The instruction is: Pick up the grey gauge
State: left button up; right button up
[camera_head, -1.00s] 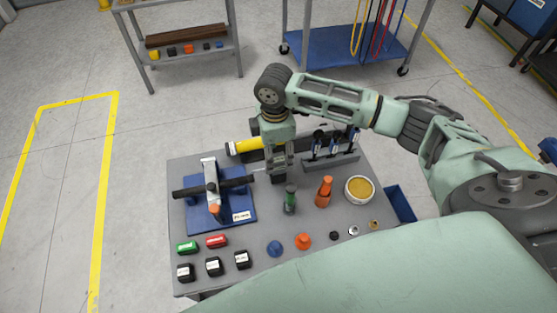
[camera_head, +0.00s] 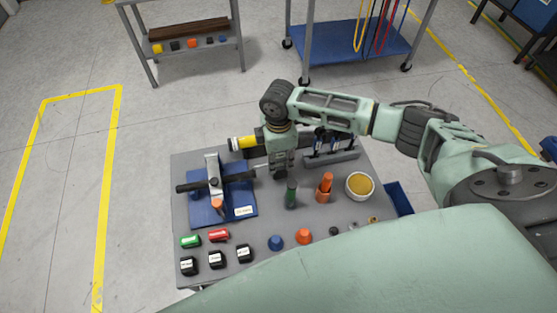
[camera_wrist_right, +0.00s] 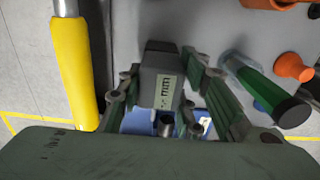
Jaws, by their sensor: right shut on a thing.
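The grey gauge (camera_wrist_right: 161,82) shows in the right wrist view as a dark grey block with a pale label marked "mm". My right gripper (camera_wrist_right: 165,88) has a finger on each side of it and is shut on it. In the head view my right gripper (camera_head: 281,167) points down over the back middle of the table, and it mostly hides the gauge there. I cannot tell whether the gauge is clear of the table. My left gripper is not in view.
A green-handled tool (camera_head: 291,195) stands close in front of the gripper. A yellow cylinder (camera_head: 242,143) lies behind it to the left. A blue fixture (camera_head: 236,201) with a dark bar is left.

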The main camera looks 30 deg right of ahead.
grip_shut()
jog(key=shift+w, duration=0.1)
jog(key=shift+r, duration=0.15)
jog(key=shift+r, duration=0.55)
jog(key=r, duration=0.1)
jog(key=r+b, duration=0.1)
jog(key=r, duration=0.1)
jog(key=shift+s, duration=0.3)
jog(key=s+r, duration=0.2)
jog(key=s, duration=0.1)
jog(key=s+r+b, duration=0.1)
jog(key=s+r, duration=0.1)
jog(key=s, duration=0.2)
jog(key=s+a+r+b, duration=0.1)
jog(key=s+r, duration=0.1)
jog(key=s, duration=0.2)
jog(key=shift+r, duration=0.35)
